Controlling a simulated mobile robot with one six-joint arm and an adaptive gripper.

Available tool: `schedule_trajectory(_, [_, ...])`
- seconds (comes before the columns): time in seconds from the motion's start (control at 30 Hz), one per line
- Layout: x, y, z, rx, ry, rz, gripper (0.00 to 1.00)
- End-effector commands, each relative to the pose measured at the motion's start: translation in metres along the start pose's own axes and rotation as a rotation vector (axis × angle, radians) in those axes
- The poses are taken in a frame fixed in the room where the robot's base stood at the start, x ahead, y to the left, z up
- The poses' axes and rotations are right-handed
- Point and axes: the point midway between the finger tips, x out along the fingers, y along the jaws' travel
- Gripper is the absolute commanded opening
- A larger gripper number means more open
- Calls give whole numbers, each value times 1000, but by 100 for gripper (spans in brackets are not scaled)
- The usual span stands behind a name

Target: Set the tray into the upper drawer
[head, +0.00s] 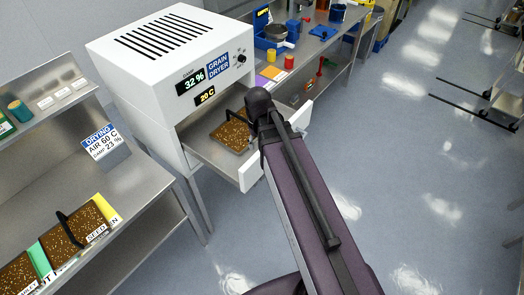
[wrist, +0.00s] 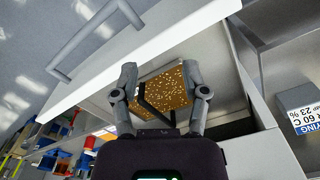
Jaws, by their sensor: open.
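The white grain dryer (head: 178,60) has an open drawer (head: 251,174) pulled out below its display panel. A tray of speckled brown grain (head: 230,134) with a dark handle lies inside this drawer, seemingly on its floor. In the wrist view the tray (wrist: 172,90) shows beyond my gripper (wrist: 160,80), and the drawer's white front (wrist: 190,22) crosses the top. My gripper is open, with one finger on each side of the view of the tray. The dark handle shows between the fingers; I cannot tell whether they touch it. In the head view my arm hides the fingers.
A steel bench (head: 150,190) at left holds more grain trays (head: 72,230), coloured cards and a drying sign (head: 104,141) reading air 60 C, damp 23%. A back bench carries blue equipment (head: 270,35), a red jar (head: 289,62) and tools.

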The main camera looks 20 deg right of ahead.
Motion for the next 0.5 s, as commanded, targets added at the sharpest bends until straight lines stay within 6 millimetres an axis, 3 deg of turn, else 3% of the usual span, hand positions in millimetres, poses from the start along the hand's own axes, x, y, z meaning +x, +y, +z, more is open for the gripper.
schedule_trajectory(0.03, [0, -1, 19, 24, 0, 0, 58])
schedule_trajectory(0.17, [0, -3, 37, 73, 0, 0, 58])
schedule_trajectory(0.5, [0, -3, 41, 91, 0, 0, 58])
